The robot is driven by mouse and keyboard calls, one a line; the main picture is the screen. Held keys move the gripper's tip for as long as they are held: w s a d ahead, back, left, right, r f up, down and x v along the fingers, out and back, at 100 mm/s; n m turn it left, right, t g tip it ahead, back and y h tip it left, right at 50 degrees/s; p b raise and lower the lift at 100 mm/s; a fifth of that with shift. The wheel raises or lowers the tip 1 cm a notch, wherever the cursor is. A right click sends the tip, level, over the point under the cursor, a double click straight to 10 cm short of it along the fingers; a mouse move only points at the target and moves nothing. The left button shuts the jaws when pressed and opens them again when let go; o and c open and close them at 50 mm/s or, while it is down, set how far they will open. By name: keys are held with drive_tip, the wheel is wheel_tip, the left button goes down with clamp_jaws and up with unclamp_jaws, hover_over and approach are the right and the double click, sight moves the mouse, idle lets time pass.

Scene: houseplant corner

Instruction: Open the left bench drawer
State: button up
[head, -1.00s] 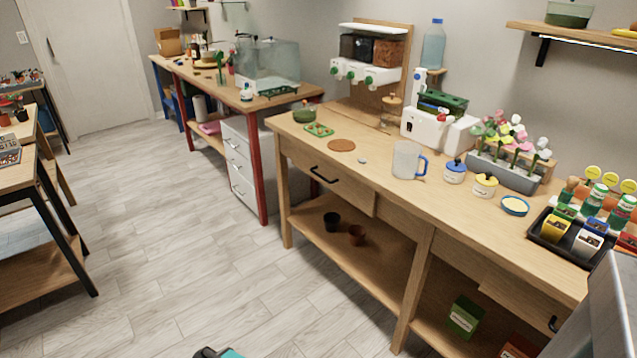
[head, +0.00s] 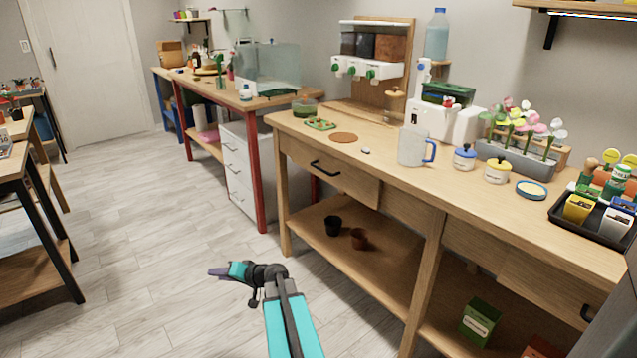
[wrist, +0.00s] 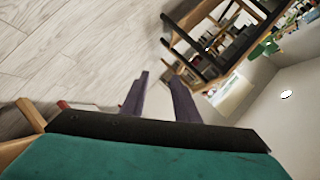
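The wooden bench (head: 455,205) runs along the right side of the head view. Its left drawer (head: 345,183) has a black bar handle (head: 325,168) and looks shut, with its front flush with the bench. My gripper (head: 217,272) is low over the open floor, left of the bench and well apart from the handle. In the wrist view two purple fingers (wrist: 158,98) stand apart with nothing between them. The right drawer (head: 520,278) is at the right, its handle (head: 587,314) partly cut by a dark panel.
A clear jug (head: 412,147) and other items stand on the benchtop. A white drawer unit (head: 238,170) stands beyond the bench. The floor (head: 150,250) left of the bench is clear.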

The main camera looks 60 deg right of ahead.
drive_tip(key=s+d+r+m+t+h+b, duration=0.2)
drive_tip(key=s+d+r+h, duration=0.15)
drive_tip(key=d, duration=0.65)
drive_tip(key=s+d+r+m+t+h+b, duration=0.1)
drive_tip(key=s+d+r+m+h+b, duration=0.3)
drive_tip(key=d, duration=0.6)
drive_tip(key=m+h+b, duration=0.3)
drive_tip(key=h, duration=0.4)
approach(318, 168)
drive_tip(key=v, duration=0.3)
drive_tip(key=shift+s+d+f+y, duration=0.1)
drive_tip(key=shift+s+f+y, duration=0.1)
drive_tip(key=shift+s+y, duration=0.1)
drive_tip(key=shift+w+d, duration=0.1)
drive_tip(key=shift+w, duration=0.05)
drive_tip(key=shift+b+x, duration=0.6)
drive_tip(key=shift+x, duration=6.1)
drive_tip(key=shift+r, duration=0.15)
clamp_jaws()
